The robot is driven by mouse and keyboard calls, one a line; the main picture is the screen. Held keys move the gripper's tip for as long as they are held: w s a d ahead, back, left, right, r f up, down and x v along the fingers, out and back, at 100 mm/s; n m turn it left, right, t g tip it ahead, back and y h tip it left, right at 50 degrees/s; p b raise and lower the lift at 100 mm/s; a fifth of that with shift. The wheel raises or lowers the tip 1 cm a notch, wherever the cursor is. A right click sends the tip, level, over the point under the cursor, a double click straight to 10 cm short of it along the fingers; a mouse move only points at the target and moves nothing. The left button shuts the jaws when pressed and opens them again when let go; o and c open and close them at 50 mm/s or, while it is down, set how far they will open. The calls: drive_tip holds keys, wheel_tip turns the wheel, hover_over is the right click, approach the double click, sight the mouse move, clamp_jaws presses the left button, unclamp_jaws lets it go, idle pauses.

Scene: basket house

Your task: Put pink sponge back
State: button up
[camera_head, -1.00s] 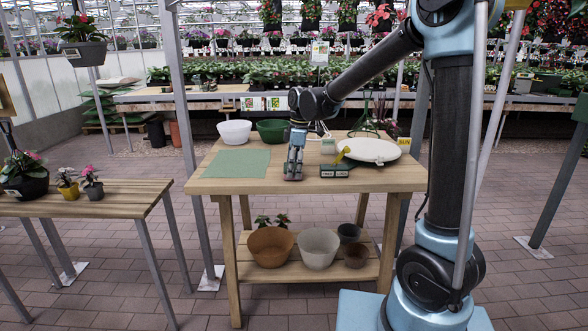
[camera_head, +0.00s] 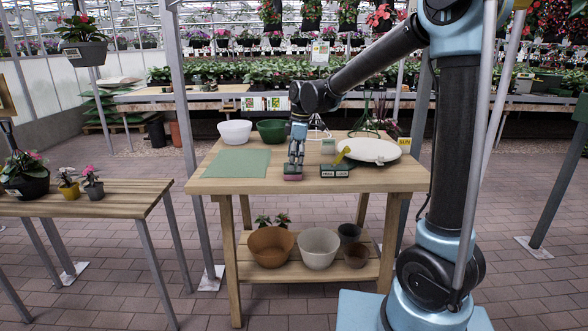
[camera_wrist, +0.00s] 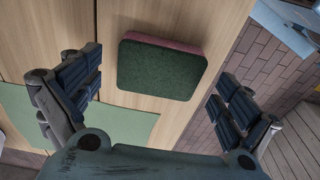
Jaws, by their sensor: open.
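The pink sponge (camera_head: 293,178) lies near the front edge of the wooden table (camera_head: 385,181), between the green mat and two dark labelled items. In the wrist view the sponge (camera_wrist: 162,68) shows a dark green pad face up and a thin pink side along its far edge. My gripper (camera_head: 295,171) is just above the sponge, pointing down. In the wrist view my gripper (camera_wrist: 155,92) is open, its fingers spread wide to either side of the sponge with gaps, not gripping it.
A green mat (camera_head: 235,163) lies left on the table. Two dark labelled items (camera_head: 335,171) stand just right of the gripper. White (camera_head: 235,132) and green (camera_head: 271,131) bowls stand at the back.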

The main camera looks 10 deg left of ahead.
wheel_tip(320, 180, up, 10)
drive_tip(key=d, duration=0.1)
drive_tip(key=s+d+f+m, duration=0.1)
drive_tip(key=s+d+m, duration=0.2)
drive_tip(key=d, duration=0.5)
drive_tip(key=s+d+f+m+t, duration=0.1)
drive_tip(key=s+d+f+m, duration=0.15)
drive_tip(key=d, duration=0.55)
drive_tip(key=s+d+f+m, duration=0.15)
drive_tip(key=d+m, duration=0.25)
drive_tip(key=d, duration=0.4)
drive_tip(key=s+d+f+m+t+h, duration=0.1)
drive_tip(key=s+d+f+m, duration=1)
drive_tip(key=s+d+f, duration=0.3)
drive_tip(key=shift+s+d+f+t, duration=0.15)
drive_tip(key=shift+s+d+t, duration=0.2)
drive_tip(key=shift+s, duration=0.9)
